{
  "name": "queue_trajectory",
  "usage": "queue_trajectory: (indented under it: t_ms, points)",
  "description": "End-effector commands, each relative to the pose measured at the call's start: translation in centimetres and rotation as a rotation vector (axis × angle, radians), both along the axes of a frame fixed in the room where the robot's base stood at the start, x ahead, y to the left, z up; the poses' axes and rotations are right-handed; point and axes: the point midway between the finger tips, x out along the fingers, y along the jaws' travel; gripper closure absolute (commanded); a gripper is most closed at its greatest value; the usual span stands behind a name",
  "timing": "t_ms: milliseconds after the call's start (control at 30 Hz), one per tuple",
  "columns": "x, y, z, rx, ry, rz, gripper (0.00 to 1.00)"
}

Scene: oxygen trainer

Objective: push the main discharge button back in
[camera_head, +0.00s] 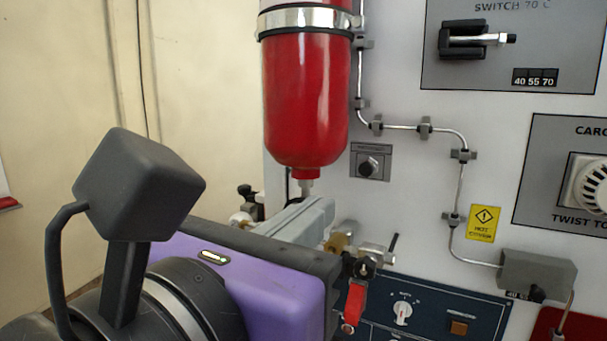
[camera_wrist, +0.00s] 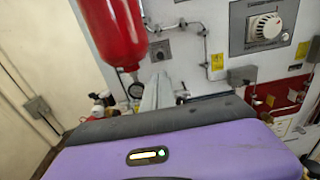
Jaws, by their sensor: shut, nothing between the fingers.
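My gripper (camera_head: 318,214) is shut and empty, its pale grey fingers pointing at the panel below the red bottle. In the wrist view the shut fingers (camera_wrist: 158,90) point up the picture toward the same panel. A small grey plate carries a round dark and silver button (camera_head: 369,166), right of the bottle's lower end; its label is too small to read. It also shows in the wrist view (camera_wrist: 159,52), above the fingertips. The fingertips appear below it, to the left in the head view, with no clear contact. I cannot tell how far the button stands out.
The red bottle (camera_head: 305,105) hangs close above my gripper. Brass and steel valve fittings with a red lever (camera_head: 354,305) are near the fingers. A thin metal pipe (camera_head: 398,127) runs right of the button. A blue panel (camera_head: 440,308) lies below.

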Motion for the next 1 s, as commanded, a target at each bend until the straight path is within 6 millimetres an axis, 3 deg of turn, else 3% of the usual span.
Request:
queue_trajectory:
  t_ms: [200, 367, 800, 1000]
  points:
    - [0.2, -0.2, 0.0, -0.002, -0.001, -0.002, 1.0]
    - [1.5, -1.0, 0.2, -0.003, -0.002, -0.004, 1.0]
    - [8.7, -5.2, 0.3, -0.003, -0.001, -0.005, 1.0]
    - [11.1, -6.5, 0.2, -0.004, -0.001, -0.004, 1.0]
